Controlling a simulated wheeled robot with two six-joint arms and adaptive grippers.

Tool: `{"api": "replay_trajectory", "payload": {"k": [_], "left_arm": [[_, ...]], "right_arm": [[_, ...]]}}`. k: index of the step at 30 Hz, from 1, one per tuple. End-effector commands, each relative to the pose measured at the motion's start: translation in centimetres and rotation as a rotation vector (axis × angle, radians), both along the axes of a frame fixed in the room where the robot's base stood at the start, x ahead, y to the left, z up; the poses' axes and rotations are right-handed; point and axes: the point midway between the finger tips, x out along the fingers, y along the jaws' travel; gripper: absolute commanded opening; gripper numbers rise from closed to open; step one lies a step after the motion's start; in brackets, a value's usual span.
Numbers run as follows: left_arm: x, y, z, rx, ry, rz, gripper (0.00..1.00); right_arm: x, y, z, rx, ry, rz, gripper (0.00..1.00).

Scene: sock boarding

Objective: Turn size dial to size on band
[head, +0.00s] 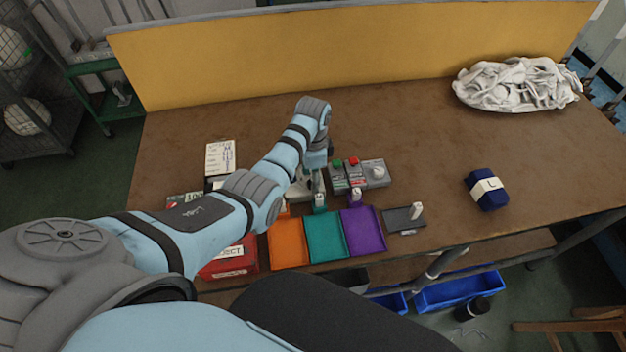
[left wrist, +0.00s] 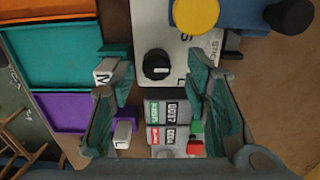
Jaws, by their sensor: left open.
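The size dial (left wrist: 156,65) is a round black knob with a small white mark, on a white panel (left wrist: 150,25). An S and an L are printed beside it; which letter the mark faces is unclear. My left gripper (left wrist: 160,85) is open, pointing down at the panel, its fingers on either side of the dial and apart from it. In the head view my left gripper (head: 312,188) hides the dial. A navy sock bundle (head: 480,198) lies at the right with a white band (head: 487,186) marked L. My right gripper is not in view.
A grey box (head: 352,180) with green and red buttons stands just right of my gripper. Orange (head: 288,245), teal (head: 326,238) and purple (head: 363,232) trays line the front edge. A white cloth pile (head: 515,85) lies at the back right.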

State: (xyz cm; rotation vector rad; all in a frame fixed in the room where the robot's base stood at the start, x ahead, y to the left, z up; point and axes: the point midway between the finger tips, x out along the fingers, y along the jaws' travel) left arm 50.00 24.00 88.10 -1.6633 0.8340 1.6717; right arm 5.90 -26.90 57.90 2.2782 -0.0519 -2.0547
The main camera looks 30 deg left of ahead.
Motion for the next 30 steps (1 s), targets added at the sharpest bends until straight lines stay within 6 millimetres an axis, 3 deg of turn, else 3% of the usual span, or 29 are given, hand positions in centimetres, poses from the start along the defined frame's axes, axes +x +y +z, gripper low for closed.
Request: {"api": "replay_trajectory", "payload": {"k": [11, 19, 30], "left_arm": [[-0.03, 0.04, -0.83, 0.0, 0.0, 0.001, 0.43], [-0.05, 0.06, -0.81, 0.0, 0.0, 0.001, 0.0], [-0.04, 0.08, -0.66, 0.0, 0.0, 0.044, 0.0]], "right_arm": [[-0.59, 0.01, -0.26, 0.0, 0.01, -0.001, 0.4], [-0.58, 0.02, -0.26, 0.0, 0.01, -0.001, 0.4], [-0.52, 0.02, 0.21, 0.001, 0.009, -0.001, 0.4]]}}
